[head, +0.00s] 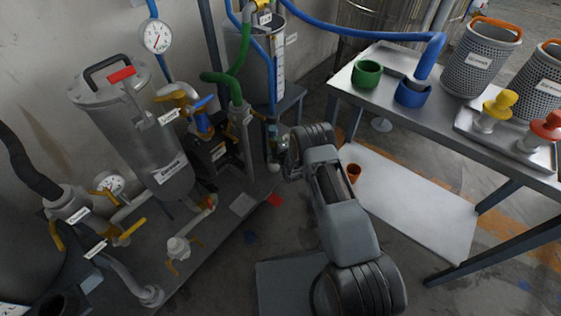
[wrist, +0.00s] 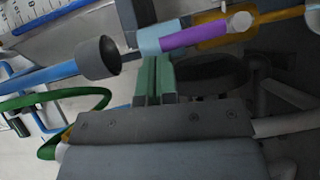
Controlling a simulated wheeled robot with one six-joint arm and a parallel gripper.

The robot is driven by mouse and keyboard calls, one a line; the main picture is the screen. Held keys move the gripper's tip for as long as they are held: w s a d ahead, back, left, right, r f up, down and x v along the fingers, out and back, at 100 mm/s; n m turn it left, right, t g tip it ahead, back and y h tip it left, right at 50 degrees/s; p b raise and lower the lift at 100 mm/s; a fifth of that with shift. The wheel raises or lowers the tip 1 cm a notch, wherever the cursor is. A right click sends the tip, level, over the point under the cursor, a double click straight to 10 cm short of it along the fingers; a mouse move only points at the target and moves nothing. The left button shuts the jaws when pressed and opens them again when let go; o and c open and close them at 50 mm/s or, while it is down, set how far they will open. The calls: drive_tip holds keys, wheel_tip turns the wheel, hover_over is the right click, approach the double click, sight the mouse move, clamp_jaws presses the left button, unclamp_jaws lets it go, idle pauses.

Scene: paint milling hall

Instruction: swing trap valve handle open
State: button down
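My gripper (head: 282,158) is low beside the blue-piped column, left of the table; its fingers are hard to make out in the head view. In the wrist view, a lever with a light blue band (wrist: 163,38) and a purple sleeve (wrist: 193,36) lies across the picture just beyond the green gripper parts (wrist: 154,78). I cannot tell whether they touch it. No label shows whether this lever is the trap valve handle. A small bluish fitting (head: 272,131) is by my gripper in the head view. The gripper's opening is not clear.
A filter vessel (head: 133,120) with several valves stands left, by a green hose (head: 236,85) and gauge (head: 156,37). A metal table (head: 440,118) with baskets stands right. An orange cup (head: 353,172) is on the low white panel (head: 415,205).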

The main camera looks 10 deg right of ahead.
drive_tip(key=shift+w+d+r, duration=0.15)
drive_tip(key=shift+w+d, duration=0.05)
drive_tip(key=shift+d, duration=0.15)
idle(0.3)
